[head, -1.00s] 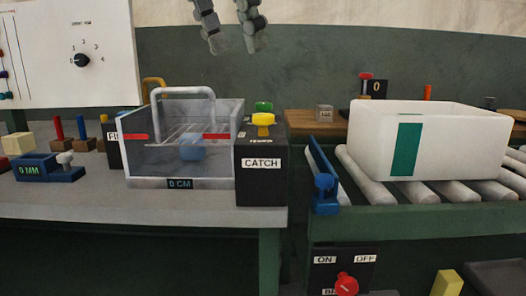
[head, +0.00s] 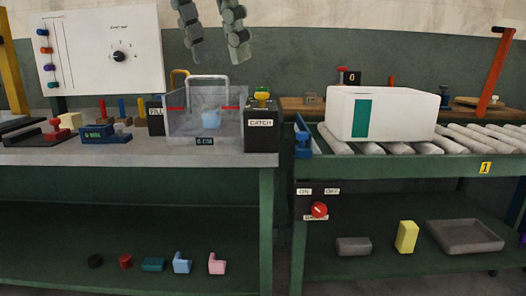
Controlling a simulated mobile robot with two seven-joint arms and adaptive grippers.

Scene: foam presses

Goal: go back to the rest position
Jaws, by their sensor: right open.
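My right gripper (head: 218,57) hangs from the top edge of the head view. Its two grey fingers are spread and nothing is between them. It appears in front of the back wall, above the clear press box (head: 180,127), and touches nothing that I can see. A pale blue piece (head: 211,119) sits inside that box. My left gripper is not in view.
The bench (head: 215,155) carries the press and a black CATCH block (head: 261,133). A white box (head: 350,115) sits on the roller conveyor (head: 455,138) to the right. Small pieces, a yellow block (head: 407,237) and a grey tray (head: 465,236) lie on lower shelves.

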